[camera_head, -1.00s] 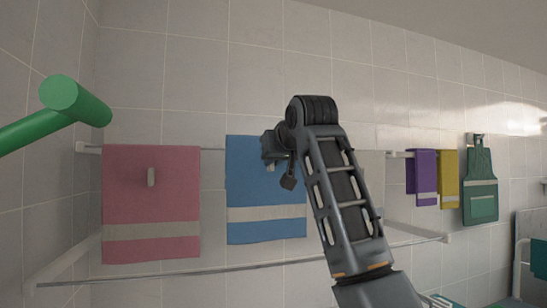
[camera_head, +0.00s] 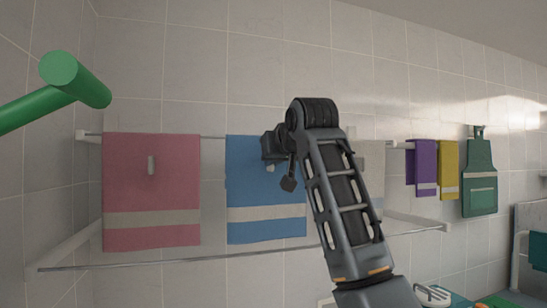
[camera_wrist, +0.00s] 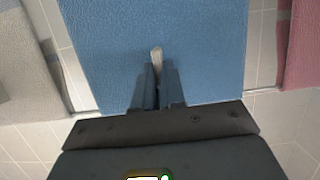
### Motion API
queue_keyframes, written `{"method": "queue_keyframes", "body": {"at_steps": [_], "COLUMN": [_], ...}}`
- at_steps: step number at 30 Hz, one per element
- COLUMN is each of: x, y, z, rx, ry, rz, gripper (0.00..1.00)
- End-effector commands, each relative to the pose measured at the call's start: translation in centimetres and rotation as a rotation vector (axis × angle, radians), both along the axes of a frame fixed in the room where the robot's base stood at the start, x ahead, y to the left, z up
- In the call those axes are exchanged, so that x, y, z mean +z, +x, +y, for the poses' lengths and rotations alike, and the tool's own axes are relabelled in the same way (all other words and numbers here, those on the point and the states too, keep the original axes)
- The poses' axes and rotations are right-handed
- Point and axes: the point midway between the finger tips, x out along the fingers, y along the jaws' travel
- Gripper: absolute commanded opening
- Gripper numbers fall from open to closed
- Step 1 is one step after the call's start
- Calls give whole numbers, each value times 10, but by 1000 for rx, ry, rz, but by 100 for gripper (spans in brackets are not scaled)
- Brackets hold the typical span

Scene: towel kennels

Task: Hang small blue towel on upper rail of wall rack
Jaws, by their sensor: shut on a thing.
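The blue towel (camera_head: 255,190), with one pale band, hangs spread out between the pink and grey towels. Its top edge is about level with the upper rail (camera_head: 212,137); I cannot tell whether it rests on the rail. It fills much of the wrist view (camera_wrist: 150,35). My gripper (camera_head: 273,148) is at the upper part of the towel's front. In the wrist view its fingers (camera_wrist: 157,80) are shut on a small pale tab (camera_wrist: 157,58) on the towel. My arm hides the rail to the right.
A pink towel (camera_head: 150,180) hangs at left and a grey towel (camera_head: 372,165) partly behind my arm. A lower rail (camera_head: 180,262) runs below. A green bar (camera_head: 75,80) juts in at upper left.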

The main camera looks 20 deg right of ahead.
Motion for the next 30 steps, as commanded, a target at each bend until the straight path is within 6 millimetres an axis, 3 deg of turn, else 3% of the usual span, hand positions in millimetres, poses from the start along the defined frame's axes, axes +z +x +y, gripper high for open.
{"method": "queue_keyframes", "body": {"at_steps": [6,7,15,21,27,30], "x": [1,1,1,0,0,0], "y": [0,0,0,0,0,0], "z": [0,0,0,0,0,0], "rx": [0,0,0,0,0,0], "ry": [0,0,0,0,0,0], "rz": [-1,-1,0,1,1,1], "gripper": [0,12,37,40,60,61]}}
